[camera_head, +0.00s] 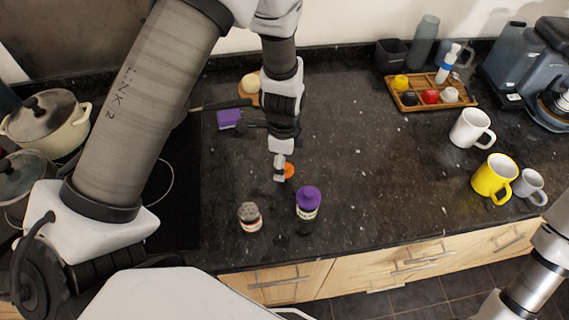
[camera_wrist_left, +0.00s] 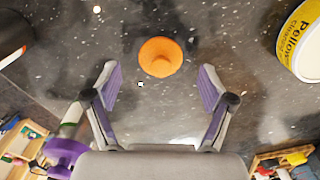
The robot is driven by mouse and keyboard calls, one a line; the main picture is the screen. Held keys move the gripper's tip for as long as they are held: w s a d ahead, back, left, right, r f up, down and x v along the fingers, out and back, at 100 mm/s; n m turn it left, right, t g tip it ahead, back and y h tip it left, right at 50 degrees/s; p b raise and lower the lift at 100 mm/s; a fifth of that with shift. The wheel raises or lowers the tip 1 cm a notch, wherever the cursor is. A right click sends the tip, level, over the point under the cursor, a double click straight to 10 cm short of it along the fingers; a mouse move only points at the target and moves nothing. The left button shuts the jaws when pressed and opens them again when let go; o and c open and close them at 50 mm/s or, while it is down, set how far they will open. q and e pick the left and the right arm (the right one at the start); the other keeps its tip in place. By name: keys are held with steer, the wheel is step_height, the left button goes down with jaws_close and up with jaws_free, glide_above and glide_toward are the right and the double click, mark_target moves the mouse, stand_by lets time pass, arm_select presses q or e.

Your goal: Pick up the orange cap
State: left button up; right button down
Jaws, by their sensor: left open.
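The orange cap (camera_head: 289,170) lies on the dark speckled counter, partly hidden behind my left gripper (camera_head: 280,174) in the head view. In the left wrist view the cap (camera_wrist_left: 161,57) is a round orange disc with a small raised knob, fully visible. My left gripper (camera_wrist_left: 159,80) is open, with its purple-padded fingers spread and nothing between them. The cap sits just beyond the fingertips, roughly centred between them and not gripped. My right arm shows at the lower right of the head view, but its gripper is out of frame.
A purple-capped bottle (camera_head: 307,203) and a grey-topped shaker (camera_head: 249,217) stand near the counter's front edge. A purple block (camera_head: 229,118) lies behind to the left. Mugs (camera_head: 494,179) and a wooden tray (camera_head: 459,103) are right. The middle right counter is clear.

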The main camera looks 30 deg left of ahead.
arm_select(q)
steer(key=shift+f, duration=0.6)
steer(key=shift+w+f, duration=0.1)
steer(key=shift+f, duration=0.2)
steer(key=c, duration=1)
steer(key=shift+s, duration=0.25)
steer(key=c, duration=0.3)
